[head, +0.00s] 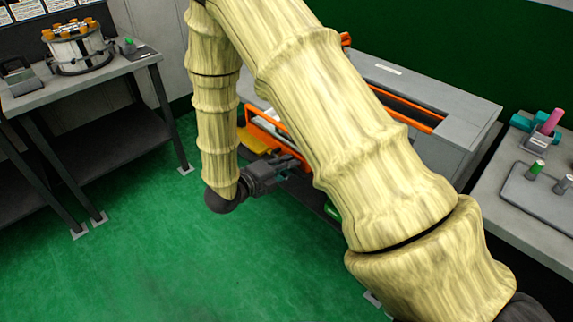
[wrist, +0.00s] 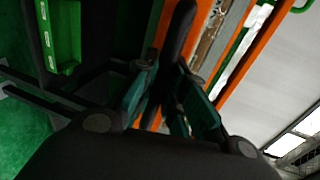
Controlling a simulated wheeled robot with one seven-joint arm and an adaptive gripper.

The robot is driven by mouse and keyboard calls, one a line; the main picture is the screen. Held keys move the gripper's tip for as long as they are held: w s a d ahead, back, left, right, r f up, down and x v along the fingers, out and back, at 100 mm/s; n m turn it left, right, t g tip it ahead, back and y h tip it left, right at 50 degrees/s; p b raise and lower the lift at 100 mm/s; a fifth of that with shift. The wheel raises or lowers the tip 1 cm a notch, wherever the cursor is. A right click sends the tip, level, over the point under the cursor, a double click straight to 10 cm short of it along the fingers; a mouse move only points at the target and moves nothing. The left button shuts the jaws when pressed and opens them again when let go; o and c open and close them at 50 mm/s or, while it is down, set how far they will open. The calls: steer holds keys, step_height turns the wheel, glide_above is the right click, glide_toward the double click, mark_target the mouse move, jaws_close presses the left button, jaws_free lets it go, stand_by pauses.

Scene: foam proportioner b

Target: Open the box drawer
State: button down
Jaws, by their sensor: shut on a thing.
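The grey box (head: 465,125) with orange trim stands on the right of the head view, partly hidden behind my arm. An orange-edged part at its left side (head: 262,122), seemingly the drawer front, shows between my arm links. My gripper (head: 292,165) is at this side, low and near the front. In the wrist view its two teal fingers (wrist: 162,98) are closed around a dark bar-like handle (wrist: 180,35). The handle lies along an orange strip (wrist: 200,45). My arm hides much of the drawer, so I cannot tell how far it stands out.
A grey table (head: 110,75) with a drum-shaped device (head: 78,48) stands at the left. A bench (head: 490,200) with a tray and small coloured items is at the right. Green floor (head: 150,250) is clear at the front left. A green tray-like part (wrist: 62,35) shows in the wrist view.

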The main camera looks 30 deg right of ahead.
steer(key=c, duration=1.5)
jaws_free()
steer(key=shift+o, duration=0.2)
steer(key=shift+a, duration=0.15)
steer(key=v, duration=1.1)
steer(key=shift+a, duration=0.35)
steer(key=shift+r, duration=0.15)
